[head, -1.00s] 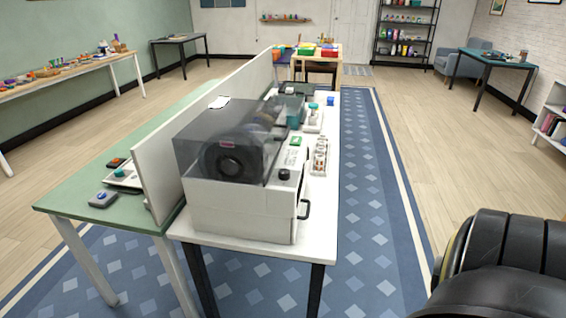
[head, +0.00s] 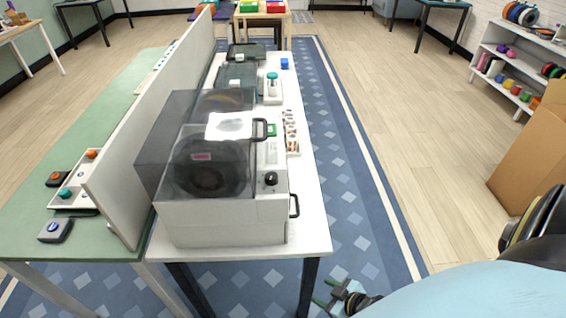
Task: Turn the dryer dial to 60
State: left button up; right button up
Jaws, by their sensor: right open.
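The filament dryer (head: 225,218) is a white box with a smoky clear lid (head: 175,120) and a dark spool (head: 210,165) inside. It stands at the near end of the white table. Its black dial (head: 271,179) sits on top at the right front corner; its setting is too small to read. A black handle (head: 294,205) is on its right side. My right gripper (head: 328,293) is open and empty, low beside the table's near right leg, apart from the dryer and dial. My left gripper is out of view.
A divider (head: 150,130) separates the white table from the green table (head: 100,95), which holds small button boxes (head: 55,229). Behind the dryer are small parts in a strip (head: 291,132) and a blue block (head: 285,63). A cardboard box (head: 535,150) stands at right. Floor right of the table is clear.

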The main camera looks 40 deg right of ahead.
jog(key=w+r+t+y+p, duration=0.1)
jog(key=w+r+t+p, duration=0.15)
jog(key=r, duration=0.55)
jog(key=w+r+t+y+p, duration=0.1)
jog(key=w+r, duration=0.2)
jog(key=r, duration=0.6)
jog(key=m+t+p, duration=0.1)
jog(key=t+p, duration=0.2)
jog(key=t, duration=0.1)
send_near(276, 180)
jog(key=shift+y, duration=0.3)
jog(key=x, duration=0.9)
jog(key=shift+w+d+f, duration=0.1)
jog(key=shift+d, duration=0.15)
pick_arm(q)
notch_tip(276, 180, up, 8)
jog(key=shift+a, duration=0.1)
